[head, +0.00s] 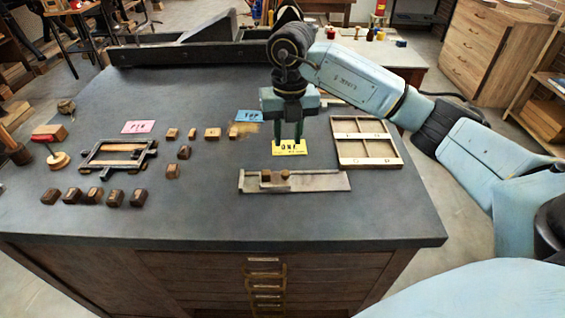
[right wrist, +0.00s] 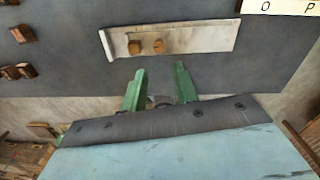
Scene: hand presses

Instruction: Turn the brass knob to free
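A flat metal tray (head: 325,182) with a raised back edge lies near the front middle of the dark table. My right gripper (head: 289,138) points down behind the tray, over a yellow card (head: 290,149). In the right wrist view its green fingers (right wrist: 159,68) are apart with nothing held, clear of the tray. My left gripper is out of view.
A wooden compartment box (head: 367,161) stands right of the tray. Several small wooden blocks (head: 93,195), a dark frame (head: 118,166), a pink card (head: 138,127) and a blue card (head: 249,116) lie to the left. The table's front strip is clear.

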